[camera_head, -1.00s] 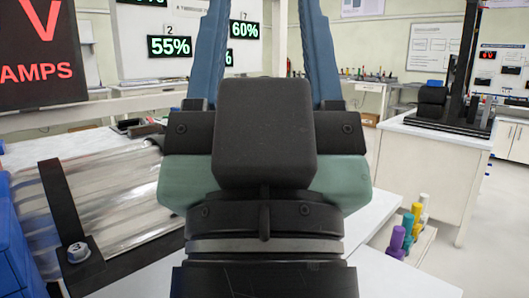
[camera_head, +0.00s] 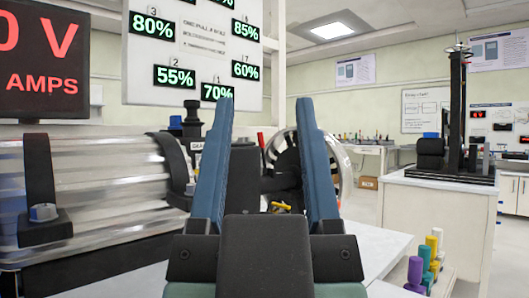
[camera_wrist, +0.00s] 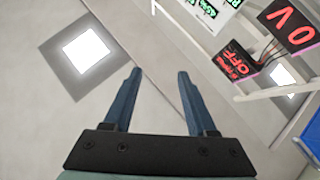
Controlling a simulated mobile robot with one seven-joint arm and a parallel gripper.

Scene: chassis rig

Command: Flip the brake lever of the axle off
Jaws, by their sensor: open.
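My gripper (camera_head: 264,102) stands upright in the middle of the head view, its two blue fingers apart with nothing held between them. In the wrist view my gripper (camera_wrist: 158,72) is also open and empty, with only the ceiling between the fingers. Behind the fingers in the head view is the axle assembly, with a dark round hub and pale rim (camera_head: 341,172). A small yellow handle (camera_head: 281,206) shows low between the fingers; I cannot tell for sure that it is the brake lever. The fingers and palm hide part of the assembly.
A large clear-and-metal cylinder (camera_head: 105,185) with black clamps lies at left, below a red-lettered display (camera_head: 45,60). A percentage board (camera_head: 180,45) stands behind. Coloured pegs (camera_head: 415,272) stand at lower right. A white cabinet (camera_head: 435,225) stands farther right, beyond open floor.

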